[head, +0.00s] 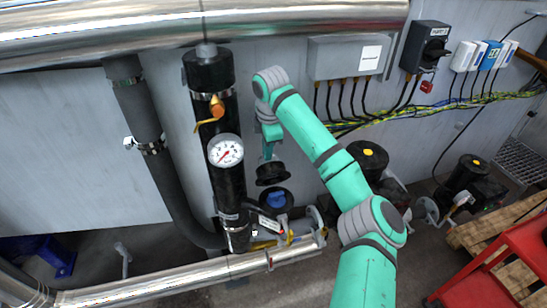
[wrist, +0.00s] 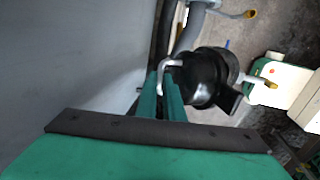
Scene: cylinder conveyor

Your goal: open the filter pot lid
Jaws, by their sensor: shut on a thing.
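The black filter pot lid (head: 272,174) is round and sits under my gripper (head: 268,153) in the head view. Just below it in that view is the black pot (head: 284,207), with blue showing inside its round rim. The lid appears lifted off the pot's mouth; whether any edge still touches cannot be told. In the wrist view the green fingers of my gripper (wrist: 166,88) are shut on the pale bent handle of the black lid (wrist: 203,80). The lid hides most of the pot there.
A black vertical pipe with a pressure gauge (head: 225,151) and orange valve handle (head: 217,106) stands close left of my gripper. A silver pipe (head: 190,275) runs low in front. A black pump with a yellow dot (head: 368,152) stands right, behind my arm.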

